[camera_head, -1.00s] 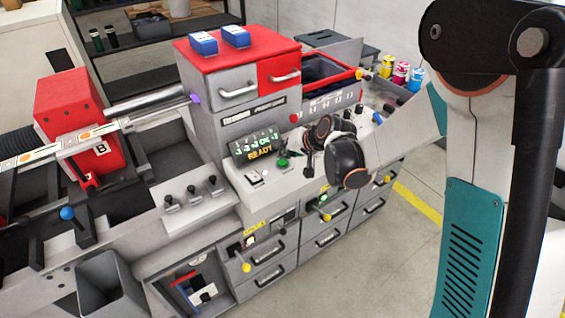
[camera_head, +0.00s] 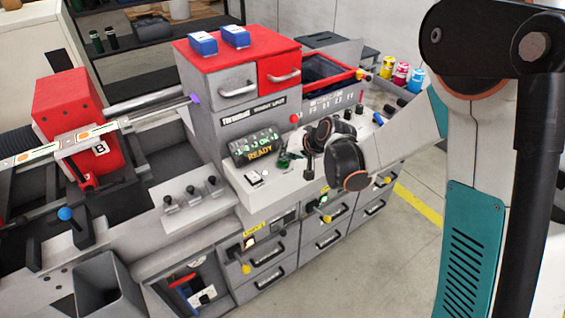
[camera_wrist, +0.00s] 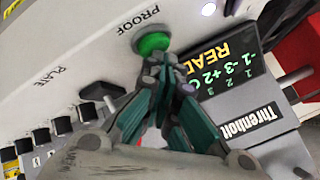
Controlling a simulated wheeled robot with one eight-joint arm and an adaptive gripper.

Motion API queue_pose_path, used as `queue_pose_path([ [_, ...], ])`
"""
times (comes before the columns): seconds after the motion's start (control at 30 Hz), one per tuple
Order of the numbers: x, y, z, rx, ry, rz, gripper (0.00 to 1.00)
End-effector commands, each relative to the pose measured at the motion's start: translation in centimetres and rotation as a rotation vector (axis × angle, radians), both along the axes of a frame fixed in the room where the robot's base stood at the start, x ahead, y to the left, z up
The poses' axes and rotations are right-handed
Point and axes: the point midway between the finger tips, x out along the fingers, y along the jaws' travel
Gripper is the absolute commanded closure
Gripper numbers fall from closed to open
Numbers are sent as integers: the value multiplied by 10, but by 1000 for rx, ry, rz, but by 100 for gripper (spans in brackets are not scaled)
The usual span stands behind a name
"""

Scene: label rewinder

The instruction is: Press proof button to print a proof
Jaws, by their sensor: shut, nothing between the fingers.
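The green proof button (camera_wrist: 153,43) is a round domed button in a pale ring beside the word PROOF in the wrist view. In the head view it is mostly hidden by my gripper (camera_head: 287,159) at the control panel. My gripper (camera_wrist: 163,68) is shut and empty. Its fingertips are at the lower edge of the button in the wrist view, overlapping its rim; I cannot tell if they touch it. A dark display (camera_head: 256,148) behind the button reads READY, and it also shows in the wrist view (camera_wrist: 225,65).
A red-topped drawer cabinet (camera_head: 238,60) rises behind the display. Small levers (camera_head: 190,190) stand to the left. Open floor (camera_head: 390,240) lies at the right.

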Motion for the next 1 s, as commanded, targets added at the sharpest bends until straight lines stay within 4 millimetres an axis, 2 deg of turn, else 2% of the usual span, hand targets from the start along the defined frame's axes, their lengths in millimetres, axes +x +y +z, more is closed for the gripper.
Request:
queue_pose_path([
  [0.73,0,0,-5,0,0,0,100],
  [1.0,0,0,3,0,0,0,100],
])
